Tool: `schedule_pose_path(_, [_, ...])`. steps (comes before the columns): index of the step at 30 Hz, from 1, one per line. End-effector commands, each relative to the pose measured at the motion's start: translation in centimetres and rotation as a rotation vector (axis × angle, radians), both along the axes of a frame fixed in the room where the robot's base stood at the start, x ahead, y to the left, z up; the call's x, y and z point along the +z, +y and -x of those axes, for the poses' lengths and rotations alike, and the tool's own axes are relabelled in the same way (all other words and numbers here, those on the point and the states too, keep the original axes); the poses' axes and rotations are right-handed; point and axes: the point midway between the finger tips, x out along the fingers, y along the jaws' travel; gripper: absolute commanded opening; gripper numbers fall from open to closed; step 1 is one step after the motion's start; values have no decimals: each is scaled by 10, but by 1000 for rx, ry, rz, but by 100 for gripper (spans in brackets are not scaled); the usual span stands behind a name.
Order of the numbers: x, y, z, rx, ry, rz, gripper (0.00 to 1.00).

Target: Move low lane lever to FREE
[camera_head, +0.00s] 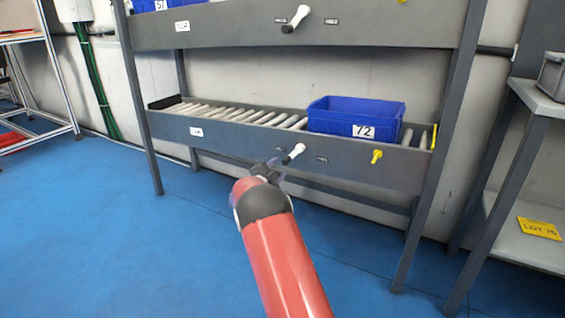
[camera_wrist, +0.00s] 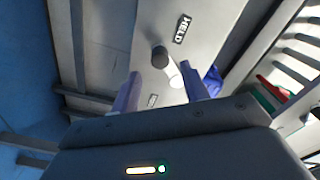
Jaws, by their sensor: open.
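The low lane lever (camera_head: 294,153) is a short white handle with a dark end, on the front rail (camera_head: 235,138) of the lower shelf. It slants, white end up and right, dark end down and left. Small labels sit on either side, too small to read in the head view. In the wrist view the lever (camera_wrist: 174,74) has its dark end towards the HELD label (camera_wrist: 182,29); the other label (camera_wrist: 152,100) is unreadable. My gripper (camera_head: 272,168) is open, just below and left of the lever. In the wrist view its fingers (camera_wrist: 160,80) straddle the white part; contact cannot be told.
A blue crate numbered 72 (camera_head: 335,118) sits on the rollers (camera_head: 235,115) above the rail. A similar lever (camera_head: 296,19) is on the upper rail. The blue floor (camera_head: 120,240) is clear at the left.

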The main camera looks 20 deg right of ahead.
Motion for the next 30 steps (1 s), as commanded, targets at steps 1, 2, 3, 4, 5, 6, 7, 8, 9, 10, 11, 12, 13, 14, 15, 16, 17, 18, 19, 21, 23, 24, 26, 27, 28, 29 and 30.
schedule_pose_path(1, [0,-6,-3,-3,-2,1,45])
schedule_pose_path(2, [0,-10,-5,-4,-2,0,45])
schedule_pose_path(3, [0,-15,-9,-3,-2,-1,45])
schedule_pose_path(4, [-1,-19,-12,-3,-1,0,45])
schedule_pose_path(5, [0,-23,-15,-3,-1,1,45])
schedule_pose_path(6, [0,-28,-20,-2,-2,-1,45])
schedule_pose_path(7, [-1,-32,-23,-2,-1,0,45])
schedule_pose_path(8, [-1,-36,-25,-2,0,0,45])
schedule_pose_path(9, [0,-40,-29,-1,-1,0,45])
schedule_pose_path(10, [0,-43,-32,0,-1,-1,45])
schedule_pose_path(11, [0,-45,-34,0,0,0,45])
schedule_pose_path(12, [0,-49,-37,0,0,0,45])
schedule_pose_path(13, [0,-51,-38,0,0,0,45])
schedule_pose_path(14, [0,-52,-40,1,0,0,45])
schedule_pose_path(15, [0,-54,-41,1,1,0,45])
schedule_pose_path(16, [0,-55,-42,1,2,-1,45])
schedule_pose_path(17, [0,-56,-43,1,2,-1,45])
schedule_pose_path(18, [0,-57,-44,2,1,0,45])
schedule_pose_path(19, [1,-57,-44,2,1,0,45])
schedule_pose_path(21, [1,-58,-45,2,1,0,45])
schedule_pose_path(23, [1,-58,-44,2,1,0,45])
schedule_pose_path(24, [1,-58,-44,3,2,-1,45])
schedule_pose_path(26, [1,-58,-44,3,2,-1,45])
schedule_pose_path(27, [1,-58,-44,3,2,-1,41])
schedule_pose_path(28, [1,-58,-44,3,2,-1,37])
schedule_pose_path(29, [1,-58,-44,3,2,-1,33])
schedule_pose_path(30, [1,-58,-44,3,2,-1,28])
